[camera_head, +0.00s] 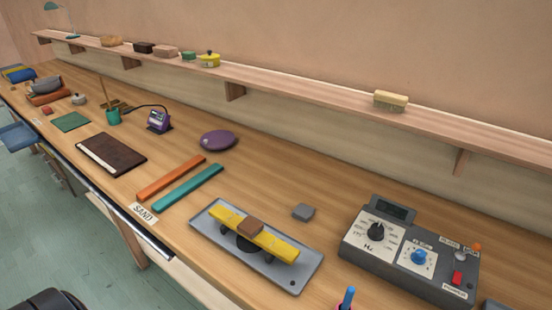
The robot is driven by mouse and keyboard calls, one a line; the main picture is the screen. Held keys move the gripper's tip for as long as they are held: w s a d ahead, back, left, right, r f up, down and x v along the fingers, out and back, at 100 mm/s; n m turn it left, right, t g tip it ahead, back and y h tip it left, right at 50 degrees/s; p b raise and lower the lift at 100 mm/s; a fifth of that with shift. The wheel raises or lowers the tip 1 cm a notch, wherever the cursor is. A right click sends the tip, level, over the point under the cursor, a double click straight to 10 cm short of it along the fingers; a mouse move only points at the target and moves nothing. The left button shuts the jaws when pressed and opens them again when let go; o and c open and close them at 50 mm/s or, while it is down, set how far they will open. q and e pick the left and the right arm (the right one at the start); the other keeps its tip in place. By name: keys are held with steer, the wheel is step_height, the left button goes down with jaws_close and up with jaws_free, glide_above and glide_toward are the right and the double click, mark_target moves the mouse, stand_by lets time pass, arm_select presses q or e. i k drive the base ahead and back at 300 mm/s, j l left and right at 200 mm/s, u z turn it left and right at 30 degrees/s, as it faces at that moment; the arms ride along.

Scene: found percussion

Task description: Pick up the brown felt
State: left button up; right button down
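A small brown square piece (250,226), which looks like the brown felt, lies on top of a yellow bar (275,243), near its middle. The yellow bar lies across dark supports on a grey tray (220,241), set on the wooden bench. Neither of my grippers shows in the head view, so I cannot see whether they are open or shut.
Orange (171,178) and teal (188,187) strips and a purple oval thing (218,140) lie beyond. A shelf (300,95) runs along the wall.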

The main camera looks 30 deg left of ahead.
mark_target(250, 227)
steer(key=j+u, duration=0.25)
steer(key=u, duration=0.15)
steer(key=k+j+u, duration=0.1)
steer(key=j+u, duration=0.15)
steer(key=u, duration=0.2)
